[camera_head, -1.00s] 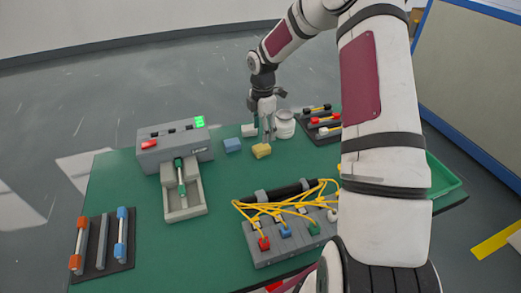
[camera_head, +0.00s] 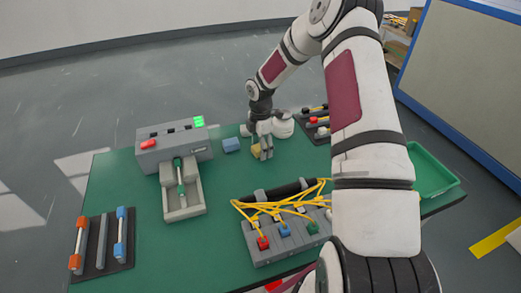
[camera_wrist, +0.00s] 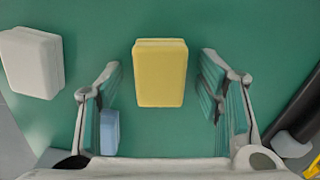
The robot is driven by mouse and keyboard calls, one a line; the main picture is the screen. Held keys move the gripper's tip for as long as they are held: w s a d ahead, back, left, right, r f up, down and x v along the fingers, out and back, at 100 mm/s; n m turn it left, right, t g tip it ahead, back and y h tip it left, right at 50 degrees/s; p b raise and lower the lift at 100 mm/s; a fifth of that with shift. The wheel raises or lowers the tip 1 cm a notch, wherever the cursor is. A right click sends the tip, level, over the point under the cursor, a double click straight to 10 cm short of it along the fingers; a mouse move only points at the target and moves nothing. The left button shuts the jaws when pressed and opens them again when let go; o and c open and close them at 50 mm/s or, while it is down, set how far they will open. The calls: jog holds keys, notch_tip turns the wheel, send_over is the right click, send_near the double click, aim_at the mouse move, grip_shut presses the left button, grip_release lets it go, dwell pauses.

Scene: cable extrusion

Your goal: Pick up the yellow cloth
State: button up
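The yellow cloth (camera_wrist: 161,73) is a small thick block-shaped pad on the green table. In the wrist view it lies between the two fingers of my gripper (camera_wrist: 165,85), with a gap on each side. My gripper is open and holds nothing. In the head view my gripper (camera_head: 262,152) is low over the yellow cloth (camera_head: 256,149), and its fingers hide part of it.
A blue block (camera_head: 231,145) lies left of the yellow one. A grey machine (camera_head: 174,146) stands left. Yellow cables (camera_head: 280,207) lie on a grey block in front. The green table (camera_head: 135,195) has free room at left.

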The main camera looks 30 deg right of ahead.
jog(key=c, duration=1)
jog(key=shift+r, duration=0.1)
jog(key=shift+r, duration=0.55)
notch_tip(320, 180, up, 2)
jog(key=shift+r, duration=0.2)
jog(key=s+a, duration=0.1)
jog(key=s, duration=0.4)
jog(key=s+a+r, duration=0.1)
jog(key=s, duration=0.4)
jog(key=s+a, duration=0.1)
jog(key=s, duration=0.4)
jog(key=shift+s+a+r+p, duration=0.15)
jog(key=shift+s+p, duration=0.2)
